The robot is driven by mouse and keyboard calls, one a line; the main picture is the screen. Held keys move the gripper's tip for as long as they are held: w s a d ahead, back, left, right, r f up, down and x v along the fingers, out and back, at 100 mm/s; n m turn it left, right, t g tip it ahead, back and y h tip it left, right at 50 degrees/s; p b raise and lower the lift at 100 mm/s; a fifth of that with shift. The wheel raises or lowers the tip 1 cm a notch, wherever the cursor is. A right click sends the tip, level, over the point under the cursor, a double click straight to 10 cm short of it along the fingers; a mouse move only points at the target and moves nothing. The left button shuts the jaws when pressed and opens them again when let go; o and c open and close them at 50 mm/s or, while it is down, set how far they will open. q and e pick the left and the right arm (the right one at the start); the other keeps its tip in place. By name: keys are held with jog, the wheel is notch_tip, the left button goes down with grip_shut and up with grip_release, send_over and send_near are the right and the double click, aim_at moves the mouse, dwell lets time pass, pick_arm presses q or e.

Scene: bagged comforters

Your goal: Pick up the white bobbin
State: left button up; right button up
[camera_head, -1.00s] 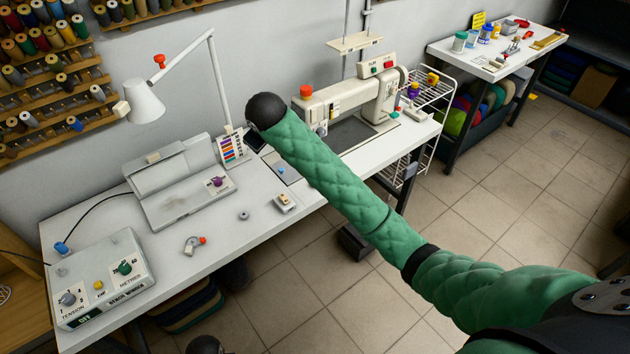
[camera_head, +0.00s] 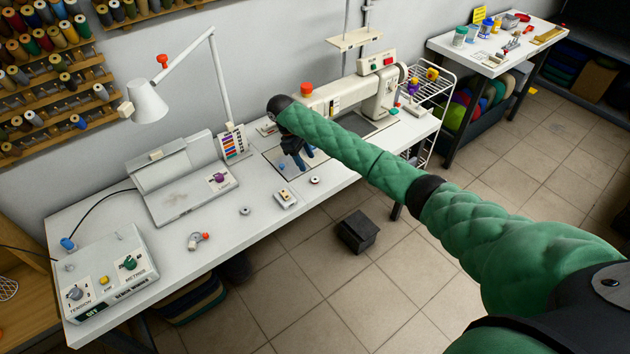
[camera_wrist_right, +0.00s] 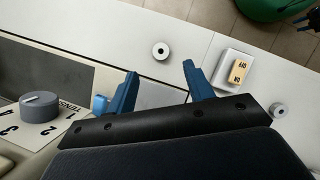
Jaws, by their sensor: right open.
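A small round white bobbin (camera_head: 315,180) with a dark centre lies flat on the white table, near its front edge and right of a small switch box. In the right wrist view the white bobbin (camera_wrist_right: 160,50) shows just beyond the gap between the fingertips. My right gripper (camera_head: 298,162) hangs over the table by the sewing machine, fingers pointing down. In the wrist view its two blue fingers (camera_wrist_right: 160,68) stand apart with nothing gripped. My left gripper is not in view.
The switch box (camera_head: 285,198) stands close to the bobbin, with a grey bobbin (camera_head: 244,211) farther left. The sewing machine (camera_head: 350,95) stands behind my right arm. A bench winder (camera_head: 103,275) is at the left end. The front of the table is mostly clear.

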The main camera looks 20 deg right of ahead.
aim_at(312, 179)
jog(key=x, duration=0.2)
jog(key=shift+s+d+f, duration=0.1)
jog(key=shift+s+f, duration=0.05)
jog(key=shift+f, duration=0.1)
jog(key=p+x, duration=0.3)
jog(key=shift+f, duration=0.35)
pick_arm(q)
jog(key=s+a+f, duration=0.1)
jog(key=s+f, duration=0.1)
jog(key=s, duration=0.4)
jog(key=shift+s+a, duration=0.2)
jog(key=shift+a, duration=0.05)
pick_arm(e)
jog(key=shift+x, duration=0.8)
jog(key=c, duration=1)
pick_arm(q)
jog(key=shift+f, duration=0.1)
pick_arm(e)
jog(key=shift+r, duration=0.1)
